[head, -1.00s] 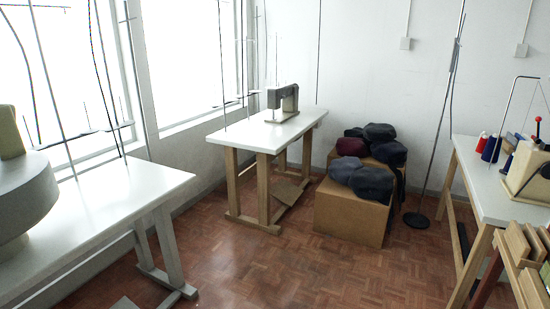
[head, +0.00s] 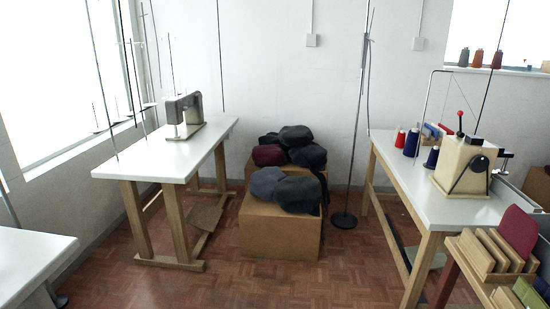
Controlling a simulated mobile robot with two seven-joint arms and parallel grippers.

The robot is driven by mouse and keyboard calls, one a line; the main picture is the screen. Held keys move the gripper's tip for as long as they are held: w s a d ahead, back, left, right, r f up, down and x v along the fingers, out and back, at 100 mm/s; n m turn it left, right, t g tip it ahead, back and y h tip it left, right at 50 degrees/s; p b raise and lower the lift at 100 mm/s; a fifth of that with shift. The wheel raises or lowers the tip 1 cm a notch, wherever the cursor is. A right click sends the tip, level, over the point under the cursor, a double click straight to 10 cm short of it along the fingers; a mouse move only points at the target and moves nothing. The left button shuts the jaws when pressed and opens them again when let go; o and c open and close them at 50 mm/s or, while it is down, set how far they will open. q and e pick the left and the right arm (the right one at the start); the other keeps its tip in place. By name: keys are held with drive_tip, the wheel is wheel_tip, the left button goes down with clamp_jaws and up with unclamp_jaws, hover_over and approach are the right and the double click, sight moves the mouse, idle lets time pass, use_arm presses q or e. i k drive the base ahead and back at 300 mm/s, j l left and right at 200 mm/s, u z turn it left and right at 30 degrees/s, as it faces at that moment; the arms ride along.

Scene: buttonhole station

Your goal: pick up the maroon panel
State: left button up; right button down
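A maroon panel (head: 516,230) with rounded top corners stands upright at the far right of the head view. It is behind several tan wooden boards (head: 484,252) in a wooden rack, and its lower edge is hidden by them. Neither of my grippers is in view.
A white table with a sewing machine (head: 184,113) stands at left. Dark rounded bundles, one maroon (head: 269,155), lie on cardboard boxes (head: 280,227). The right white table (head: 408,186) holds thread spools and a cream machine (head: 464,165). A thin pole (head: 353,170) stands between. The middle floor is clear.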

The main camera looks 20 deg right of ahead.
sight(518, 229)
drive_tip(key=i+l+z, duration=0.1)
drive_tip(key=i, duration=0.4)
drive_tip(key=i+l+z, duration=0.1)
drive_tip(key=i, duration=0.35)
drive_tip(key=i+u, duration=0.1)
drive_tip(key=u, duration=0.4)
drive_tip(key=l+u, duration=0.15)
drive_tip(key=u, duration=0.3)
drive_tip(key=i+l+u, duration=0.1)
drive_tip(key=u, duration=0.4)
drive_tip(key=l+u, duration=0.2)
drive_tip(key=u, duration=0.3)
drive_tip(key=l+u, duration=0.15)
drive_tip(key=u, duration=0.3)
drive_tip(key=l+u, duration=0.1)
drive_tip(key=u, duration=0.85)
drive_tip(key=k+l+u, duration=0.1)
drive_tip(key=u, duration=0.85)
drive_tip(key=k+u, duration=0.1)
drive_tip(key=u, duration=0.85)
drive_tip(key=k+u, duration=0.1)
drive_tip(key=u, duration=0.85)
drive_tip(key=k+j, duration=0.05)
